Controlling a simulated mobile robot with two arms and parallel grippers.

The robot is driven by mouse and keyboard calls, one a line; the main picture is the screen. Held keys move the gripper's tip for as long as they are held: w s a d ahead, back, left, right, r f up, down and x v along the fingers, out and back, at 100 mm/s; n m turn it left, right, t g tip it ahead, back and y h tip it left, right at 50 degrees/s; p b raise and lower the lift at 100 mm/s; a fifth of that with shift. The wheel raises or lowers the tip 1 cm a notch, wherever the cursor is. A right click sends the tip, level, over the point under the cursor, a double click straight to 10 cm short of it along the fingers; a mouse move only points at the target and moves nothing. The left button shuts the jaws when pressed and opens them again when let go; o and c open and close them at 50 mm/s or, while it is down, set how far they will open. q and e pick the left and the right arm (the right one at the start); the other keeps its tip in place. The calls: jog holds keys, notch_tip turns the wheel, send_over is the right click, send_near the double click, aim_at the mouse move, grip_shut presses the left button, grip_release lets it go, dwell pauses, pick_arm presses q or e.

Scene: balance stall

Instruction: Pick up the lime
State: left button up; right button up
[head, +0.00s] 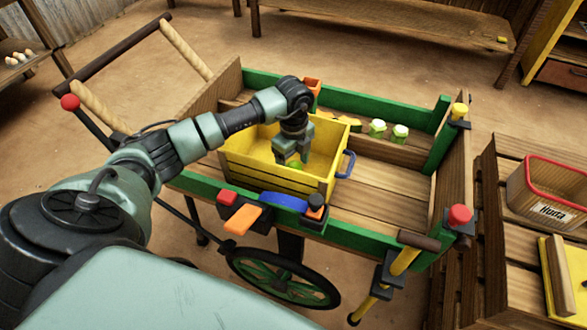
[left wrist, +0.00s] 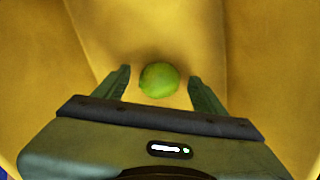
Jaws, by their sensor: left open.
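The green lime (left wrist: 159,80) lies on the floor of the yellow crate (head: 262,180). In the left wrist view it sits between the two fingertips of my left gripper (left wrist: 160,86), with a gap on each side. In the head view my left gripper (head: 291,155) points down into the crate, and only a bit of the lime (head: 294,164) shows below it. The left gripper is open and empty. My right gripper is in neither view.
The crate stands on a wooden cart with green rails (head: 375,240). Two green-lidded jars (head: 377,129) stand on the cart right of the crate. The crate walls surround my left gripper closely. A red-rimmed bin (head: 545,200) stands on slats at the right.

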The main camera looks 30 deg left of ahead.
pick_arm(q)
jog(key=shift+f, duration=0.1)
jog(key=shift+c, duration=0.3)
jog(key=c, duration=1.4)
